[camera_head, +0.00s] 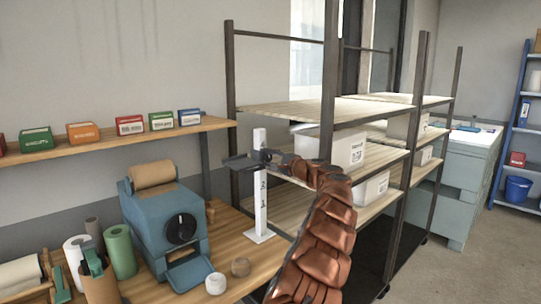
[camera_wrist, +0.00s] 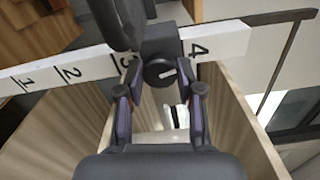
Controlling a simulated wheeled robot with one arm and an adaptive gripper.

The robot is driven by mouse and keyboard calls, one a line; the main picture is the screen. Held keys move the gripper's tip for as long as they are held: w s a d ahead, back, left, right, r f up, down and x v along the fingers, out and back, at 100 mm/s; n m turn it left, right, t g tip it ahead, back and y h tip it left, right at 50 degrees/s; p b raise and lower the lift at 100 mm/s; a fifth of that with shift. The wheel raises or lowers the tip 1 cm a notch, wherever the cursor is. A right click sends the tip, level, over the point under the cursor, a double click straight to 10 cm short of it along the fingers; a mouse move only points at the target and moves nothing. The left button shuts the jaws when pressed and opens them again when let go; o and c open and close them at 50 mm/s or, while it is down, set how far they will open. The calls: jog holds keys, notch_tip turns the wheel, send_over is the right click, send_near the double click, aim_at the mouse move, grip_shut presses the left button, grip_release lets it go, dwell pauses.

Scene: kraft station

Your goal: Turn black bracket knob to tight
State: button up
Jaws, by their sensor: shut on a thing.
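The black bracket knob (camera_wrist: 159,73) is a round dark cap with a short white pointer mark, in the middle of the wrist view. It sits on the black bracket (camera_wrist: 158,42), which is around the white post (camera_wrist: 222,42) between the printed 3 and 4. In the head view the bracket (camera_head: 240,161) sticks out to the left near the top of the upright post (camera_head: 260,205). My gripper (camera_wrist: 160,84) is shut on the knob, with one finger at each side of it. In the head view my gripper (camera_head: 276,161) hides the knob.
A blue machine (camera_head: 160,230) with a brown roll on top stands on the wooden bench left of the post. Small tape rolls (camera_head: 216,283) lie on the bench. A dark-framed shelf rack (camera_head: 330,100) with white bins (camera_head: 348,147) stands close on the right.

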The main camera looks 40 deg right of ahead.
jog(key=shift+m+p, duration=0.35)
jog(key=shift+m, duration=0.35)
jog(key=o, duration=1.1)
jog(key=shift+s+r, duration=0.1)
jog(key=shift+s, duration=0.6)
jog(key=shift+s+a+f, duration=0.1)
jog(key=shift+s, duration=2.55)
jog(key=shift+s+f, duration=0.1)
jog(key=shift+s, duration=2.55)
